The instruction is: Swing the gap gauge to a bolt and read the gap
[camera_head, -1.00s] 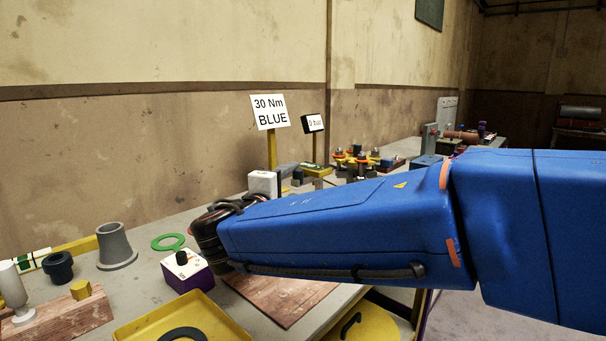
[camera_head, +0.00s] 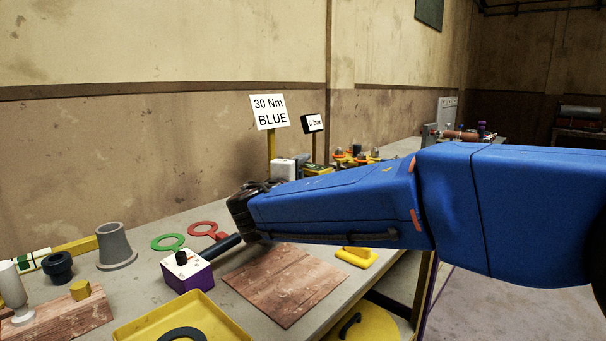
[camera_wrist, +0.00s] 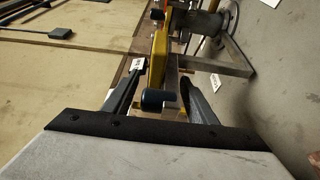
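The flange assembly with bolts (camera_head: 352,155) stands at the back of the bench in the head view, with orange and yellow parts, partly hidden behind my blue arm. My gripper is hidden behind my arm in the head view. In the wrist view my gripper (camera_wrist: 160,92) shows two dark fingers with space between them. A dark rounded block (camera_wrist: 157,99) and a yellow upright bar (camera_wrist: 159,55) appear between or just beyond the fingers. I cannot tell whether the fingers touch either one. I cannot pick out the gap gauge for certain, and no gap reading is legible.
A "30 Nm BLUE" sign (camera_head: 269,112) and a "0 bar" display (camera_head: 313,123) stand behind my arm. A purple box with a black knob (camera_head: 187,272), green ring (camera_head: 168,242), red ring (camera_head: 208,229), grey cone (camera_head: 116,246) and yellow tray (camera_head: 228,330) occupy the front. A brown board (camera_head: 284,283) is bare.

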